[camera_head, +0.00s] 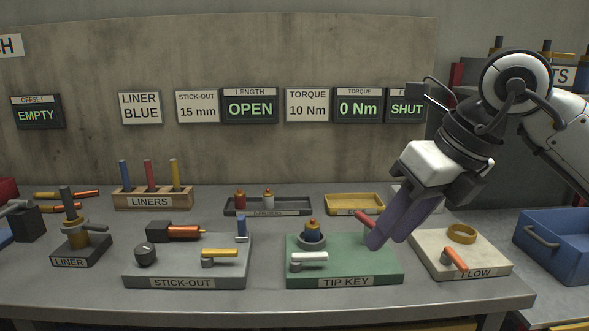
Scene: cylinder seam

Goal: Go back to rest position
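My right gripper (387,241) comes in from the right, its two purple fingers pointing down and to the left over the right part of the green TIP KEY block (345,274). The fingers lie side by side and partly overlap, so I cannot tell whether they are apart or shut. The red handle (363,217) shows just left of the fingers; I cannot tell whether they touch it. My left gripper is not in view.
The STICK-OUT block (186,275) and LINER stand (80,250) are on the bench to the left. The FLOW block (460,262) is right of the fingers. A blue bin (558,250) stands at the far right. Signs hang on the back wall (220,60).

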